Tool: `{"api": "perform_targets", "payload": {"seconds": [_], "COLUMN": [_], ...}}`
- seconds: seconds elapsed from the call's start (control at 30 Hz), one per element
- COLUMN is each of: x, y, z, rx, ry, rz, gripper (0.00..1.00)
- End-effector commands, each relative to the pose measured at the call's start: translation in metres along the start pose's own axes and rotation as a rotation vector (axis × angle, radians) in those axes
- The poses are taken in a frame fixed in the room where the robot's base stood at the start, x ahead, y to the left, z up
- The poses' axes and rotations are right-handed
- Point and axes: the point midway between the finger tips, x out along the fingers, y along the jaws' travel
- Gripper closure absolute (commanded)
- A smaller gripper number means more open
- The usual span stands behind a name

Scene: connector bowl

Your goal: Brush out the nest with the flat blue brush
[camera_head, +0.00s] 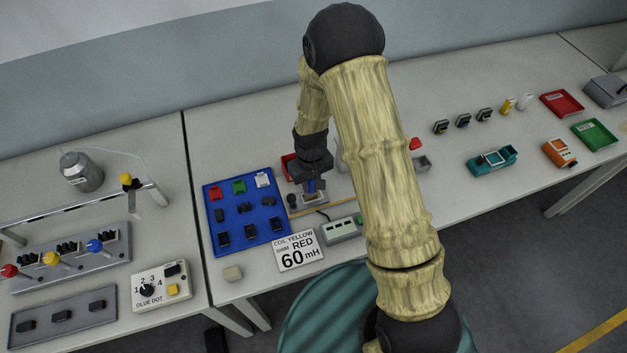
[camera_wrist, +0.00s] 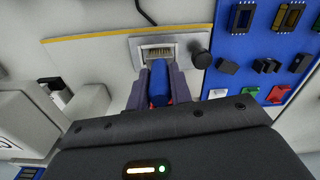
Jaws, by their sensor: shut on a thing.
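My gripper (camera_head: 313,186) is shut on the blue brush, pointing down over the nest. In the wrist view the brush (camera_wrist: 158,84) shows as a blue handle between the two fingers of my gripper (camera_wrist: 158,92). The nest (camera_head: 321,201) is a small light-grey block on the table, right of the blue board. In the wrist view the nest (camera_wrist: 136,45) has a rectangular opening, with tan bristles showing at it just beyond the brush handle. I cannot tell how deep the bristles reach. In the head view the gripper hides most of the brush.
A black knob (camera_wrist: 201,58) stands close beside the nest. The blue board (camera_head: 213,193) with colored and black parts lies to the left. A label card (camera_head: 299,251) and a grey box with a green button (camera_head: 340,230) lie in front. A red bin (camera_head: 287,163) is partly hidden behind my gripper.

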Motion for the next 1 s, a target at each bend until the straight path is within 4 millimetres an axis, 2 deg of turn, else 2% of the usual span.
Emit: {"api": "perform_targets", "payload": {"seconds": [0.5,1.0], "x": [0.002,0.0], "y": [-0.006,0.009], "z": [0.0,0.003], "rx": [0.0,0.002], "ry": [-0.003,-0.003], "rz": [-0.002,-0.001], "gripper": [1.0,1.0]}}
